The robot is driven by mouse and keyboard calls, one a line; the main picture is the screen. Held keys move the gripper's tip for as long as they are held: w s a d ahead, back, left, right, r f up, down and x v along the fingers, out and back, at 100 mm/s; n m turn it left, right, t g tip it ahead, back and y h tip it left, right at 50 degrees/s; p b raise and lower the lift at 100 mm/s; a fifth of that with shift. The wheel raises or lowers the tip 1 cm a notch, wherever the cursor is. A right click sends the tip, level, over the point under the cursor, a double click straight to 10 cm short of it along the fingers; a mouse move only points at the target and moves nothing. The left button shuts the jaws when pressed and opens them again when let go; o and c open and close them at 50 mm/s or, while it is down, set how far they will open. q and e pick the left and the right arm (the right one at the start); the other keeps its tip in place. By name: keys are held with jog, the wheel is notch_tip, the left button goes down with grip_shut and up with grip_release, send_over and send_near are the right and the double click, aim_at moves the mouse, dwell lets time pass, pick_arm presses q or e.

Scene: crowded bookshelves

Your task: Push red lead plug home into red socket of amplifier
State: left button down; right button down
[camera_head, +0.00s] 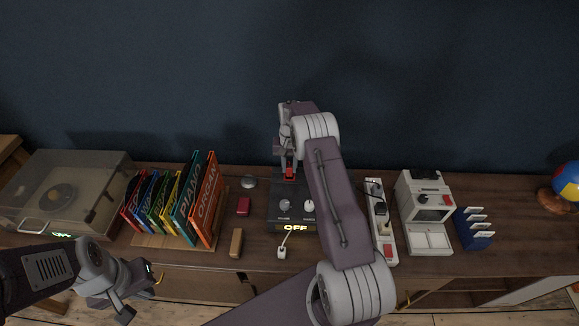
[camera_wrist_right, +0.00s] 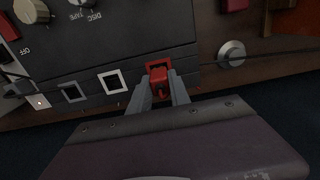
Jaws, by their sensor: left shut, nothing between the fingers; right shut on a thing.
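The amplifier (camera_head: 296,214) is a dark box with knobs and a lit "OFF" display, in the middle of the shelf top. In the wrist view its back panel (camera_wrist_right: 135,62) has a row of square sockets, and the red-framed socket (camera_wrist_right: 157,65) is the rightmost. My right gripper (camera_wrist_right: 160,90) is shut on the red lead plug (camera_wrist_right: 160,82). The plug lines up with the red socket and overlaps its frame; how deep it sits I cannot tell. The plug shows as red (camera_head: 289,173) behind the amplifier in the head view. My left gripper (camera_head: 137,292) is shut and empty, at lower left.
Several upright records (camera_head: 185,200) and a turntable (camera_head: 65,190) stand left of the amplifier. A power strip (camera_head: 381,225) and a pale machine (camera_head: 425,212) stand to the right. A round silver object (camera_wrist_right: 232,54) lies close to the right gripper.

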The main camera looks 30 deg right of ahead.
aim_at(289, 164)
jog(key=shift+f+b, duration=0.9)
jog(key=shift+f, duration=0.55)
jog(key=c, duration=1.1)
grip_release()
jog(key=shift+c, duration=0.2)
jog(key=shift+r, duration=0.1)
notch_tip(289, 164, up, 9)
